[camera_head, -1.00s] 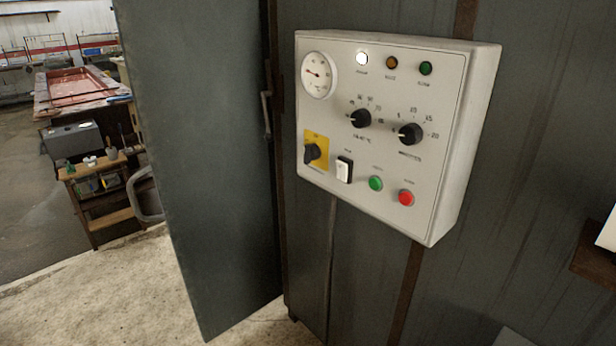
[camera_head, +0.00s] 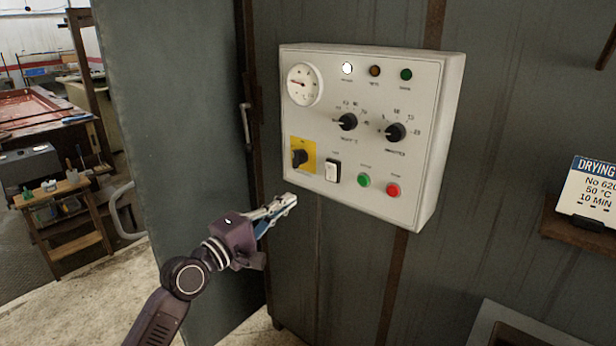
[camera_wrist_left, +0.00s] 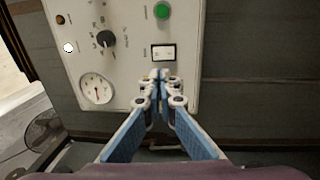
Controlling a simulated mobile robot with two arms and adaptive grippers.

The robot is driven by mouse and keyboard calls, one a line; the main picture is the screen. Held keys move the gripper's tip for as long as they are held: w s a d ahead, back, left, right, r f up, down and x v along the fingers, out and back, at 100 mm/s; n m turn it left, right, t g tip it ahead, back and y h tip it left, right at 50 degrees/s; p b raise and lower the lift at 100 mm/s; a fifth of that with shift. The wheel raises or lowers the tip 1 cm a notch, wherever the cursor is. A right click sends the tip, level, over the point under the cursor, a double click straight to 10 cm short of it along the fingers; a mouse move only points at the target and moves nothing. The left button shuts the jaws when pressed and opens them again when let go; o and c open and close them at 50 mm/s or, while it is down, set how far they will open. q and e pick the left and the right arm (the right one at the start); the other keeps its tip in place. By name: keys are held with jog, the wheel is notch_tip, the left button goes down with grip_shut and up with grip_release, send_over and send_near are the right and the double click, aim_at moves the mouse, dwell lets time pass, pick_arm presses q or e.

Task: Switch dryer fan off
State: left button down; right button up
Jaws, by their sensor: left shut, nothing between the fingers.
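A white control panel (camera_head: 362,85) is mounted on the dark metal cabinet wall. Its small white rocker switch (camera_head: 333,171), in a black frame, sits between the yellow-backed black rotary switch (camera_head: 301,157) and the green button (camera_head: 364,180). A red button (camera_head: 393,190) is further right. My left gripper (camera_head: 290,200) is shut and empty, just below the panel's lower left part. In the left wrist view the shut fingertips (camera_wrist_left: 160,76) appear just below the rocker switch (camera_wrist_left: 163,52) and hide part of the panel. I cannot tell whether they touch it. My right gripper is not in view.
The panel also has a dial gauge (camera_head: 304,85), two black knobs and a lit white lamp (camera_head: 347,68). An open cabinet door (camera_head: 170,130) stands left of my left arm. A drying sign (camera_head: 590,190) rests on a shelf at right. A wooden stand (camera_head: 55,190) is at far left.

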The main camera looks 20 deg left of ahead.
pick_arm(q)
jog(key=p, duration=0.3)
send_near(331, 168)
jog(key=x, duration=0.5)
jog(key=shift+w+d, duration=0.1)
jog(key=shift+w, duration=0.3)
jog(key=shift+w+d, duration=0.2)
jog(key=shift+w, duration=0.4)
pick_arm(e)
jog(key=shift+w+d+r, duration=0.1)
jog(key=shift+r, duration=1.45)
pick_arm(q)
jog(key=shift+w+r, duration=0.15)
jog(key=shift+w, duration=0.1)
jog(key=shift+d, duration=0.1)
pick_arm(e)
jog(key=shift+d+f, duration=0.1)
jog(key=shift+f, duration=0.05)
pick_arm(q)
jog(key=shift+s, duration=0.1)
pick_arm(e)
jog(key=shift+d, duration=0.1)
